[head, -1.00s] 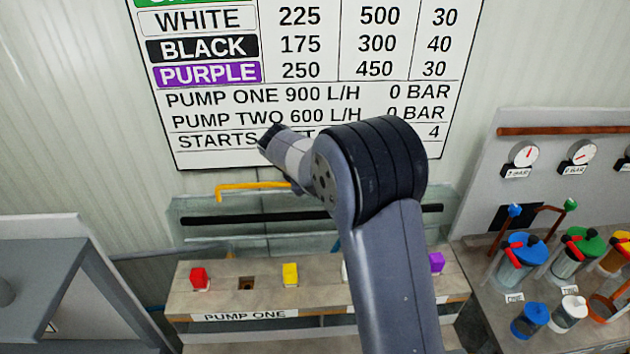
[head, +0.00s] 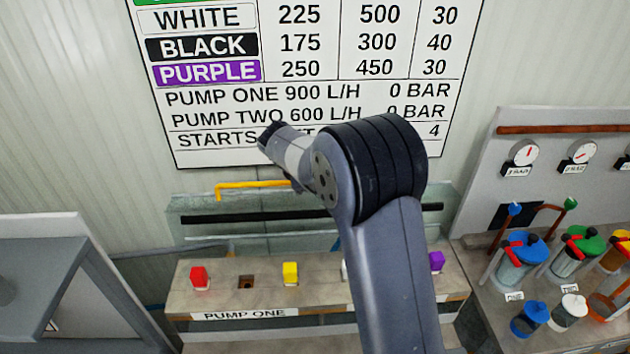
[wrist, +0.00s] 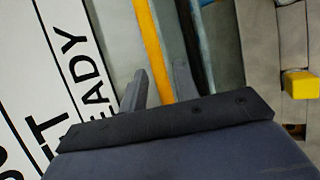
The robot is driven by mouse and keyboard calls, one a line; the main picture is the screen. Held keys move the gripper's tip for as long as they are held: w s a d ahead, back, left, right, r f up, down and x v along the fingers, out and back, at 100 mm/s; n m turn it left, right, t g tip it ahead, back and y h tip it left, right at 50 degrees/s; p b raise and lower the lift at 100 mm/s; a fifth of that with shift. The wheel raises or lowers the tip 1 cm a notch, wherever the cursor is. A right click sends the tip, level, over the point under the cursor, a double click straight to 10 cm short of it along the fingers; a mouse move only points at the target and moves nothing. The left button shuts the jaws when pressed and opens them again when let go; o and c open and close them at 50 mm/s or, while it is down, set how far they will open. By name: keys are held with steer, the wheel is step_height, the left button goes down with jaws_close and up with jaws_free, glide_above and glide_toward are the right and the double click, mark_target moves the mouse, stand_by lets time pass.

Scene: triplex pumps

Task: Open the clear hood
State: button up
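The clear hood (head: 190,208) is a see-through panel behind the bench with the coloured blocks, low against the wall. A black bar (head: 220,217) runs across it. A yellow handle (head: 245,186) is at its upper edge. In the wrist view the handle shows as a yellow bar (wrist: 153,45) passing between the two fingers of my gripper (wrist: 159,86). The fingers are apart, with gaps beside the bar. I cannot tell how deep the bar sits between them. In the head view my wrist hides the fingers and the handle's right end.
The bench (head: 335,290) carries a red block (head: 198,278), a yellow block (head: 290,274) and a purple block (head: 436,262). A large sign (head: 310,80) is on the wall behind my arm. Gauges and coloured canisters (head: 522,255) stand at the right. A grey cabinet (head: 40,240) is at the left.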

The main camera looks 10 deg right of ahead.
steer(key=b+v, duration=0.2)
steer(key=v, duration=0.8)
steer(key=shift+s+a+r, duration=0.15)
steer(key=shift+r, duration=0.1)
steer(key=p+x, duration=0.2)
steer(key=x, duration=0.8)
steer(key=shift+f, duration=0.3)
